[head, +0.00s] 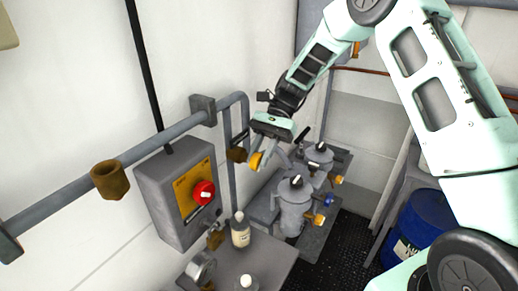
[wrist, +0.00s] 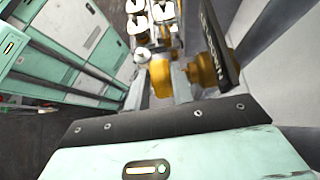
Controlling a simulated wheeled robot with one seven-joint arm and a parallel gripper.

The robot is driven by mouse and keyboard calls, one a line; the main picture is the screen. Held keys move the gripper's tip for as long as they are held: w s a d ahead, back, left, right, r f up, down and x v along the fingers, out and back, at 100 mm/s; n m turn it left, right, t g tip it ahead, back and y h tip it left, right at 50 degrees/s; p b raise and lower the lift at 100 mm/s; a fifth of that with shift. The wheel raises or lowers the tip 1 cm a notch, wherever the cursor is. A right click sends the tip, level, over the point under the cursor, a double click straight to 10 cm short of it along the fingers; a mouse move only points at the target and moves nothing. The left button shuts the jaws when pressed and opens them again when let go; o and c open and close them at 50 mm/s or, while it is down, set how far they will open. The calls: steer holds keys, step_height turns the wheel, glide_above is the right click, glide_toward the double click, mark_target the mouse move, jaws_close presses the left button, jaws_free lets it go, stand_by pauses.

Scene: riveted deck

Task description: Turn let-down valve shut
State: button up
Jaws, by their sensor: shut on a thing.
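My gripper (head: 262,153) is at the wall pipework, right of the grey control box. It is shut on a yellow-orange valve handle (head: 256,160), which sits beside a brass valve body (head: 237,154) on the vertical pipe. In the wrist view the handle (wrist: 160,77) lies between the two fingers of my gripper (wrist: 162,85). A larger brass-yellow fitting (wrist: 205,70) is just right of the fingers, next to a dark lettered bar. The fingers partly cover the handle, so its exact angle cannot be told. No label naming the valve is readable.
A grey control box (head: 165,205) with a red knob (head: 204,190) is on the wall at left. A bottle (head: 240,230) and a gauge (head: 201,267) are below. Grey canisters (head: 296,205) with yellow and blue fittings stand close right of my gripper. A blue drum (head: 424,225) stands at right.

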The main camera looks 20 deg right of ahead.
steer(key=y, duration=0.1)
steer(key=g+y, duration=0.2)
steer(key=shift+w+d+f, duration=0.2)
steer(key=shift+d+f, duration=0.1)
steer(key=shift+w+d+f+g+y+b, duration=0.15)
steer(key=shift+g+y+b, duration=0.1)
steer(key=shift+g+y, duration=0.4)
steer(key=shift+s+a+f+g+y+b, duration=0.1)
steer(key=shift+g+y+b, duration=0.1)
steer(key=shift+g+y, duration=0.4)
steer(key=shift+y, duration=0.35)
steer(key=o, duration=1)
